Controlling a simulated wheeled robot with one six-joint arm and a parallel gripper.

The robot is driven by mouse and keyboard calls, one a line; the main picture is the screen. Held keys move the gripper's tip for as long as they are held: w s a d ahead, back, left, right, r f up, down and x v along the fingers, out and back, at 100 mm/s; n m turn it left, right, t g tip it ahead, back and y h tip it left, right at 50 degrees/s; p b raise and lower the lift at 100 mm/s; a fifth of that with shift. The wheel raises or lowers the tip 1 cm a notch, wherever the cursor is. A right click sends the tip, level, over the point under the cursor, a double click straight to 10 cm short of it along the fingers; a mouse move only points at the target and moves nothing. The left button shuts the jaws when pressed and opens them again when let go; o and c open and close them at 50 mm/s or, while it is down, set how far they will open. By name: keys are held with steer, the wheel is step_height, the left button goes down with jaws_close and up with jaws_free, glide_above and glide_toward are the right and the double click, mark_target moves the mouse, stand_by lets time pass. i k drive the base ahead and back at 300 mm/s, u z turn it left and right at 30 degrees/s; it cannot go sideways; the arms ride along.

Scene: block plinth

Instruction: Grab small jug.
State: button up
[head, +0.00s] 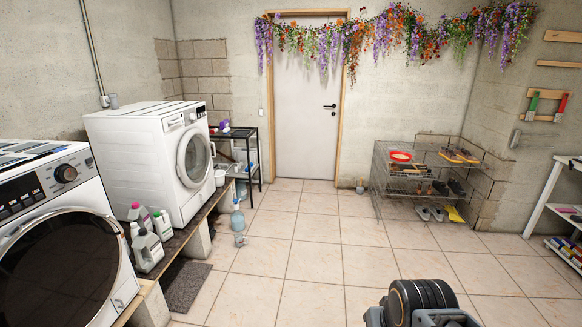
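No thing here is clearly the small jug. A small grey vessel (360,187) stands on the floor just right of the door, too small to make out. A small grey container (114,101) stands at the back of the far washing machine. A white pail-like vessel (220,177) is beside that machine, near the black rack. A clear bluish bottle (238,224) stands upright on the tiles. A dark ribbed, grey-bracketed part of my arm shows at the bottom edge; my gripper's fingertips do not show.
Two white washing machines (144,168) line the left on a plank over blocks, with several detergent bottles (147,245) between them. A dark mat (187,287) lies on the floor. A wire shoe rack (407,178) stands back right, a white shelf (546,199) far right. The central tiles are clear.

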mark_target(242, 241)
steer(key=z, duration=0.1)
steer(key=i, duration=2.3)
steer(key=u, duration=0.55)
steer(key=i, duration=1.95)
steer(key=u, duration=1.5)
steer(key=i, duration=1.1)
steer(key=u, duration=0.55)
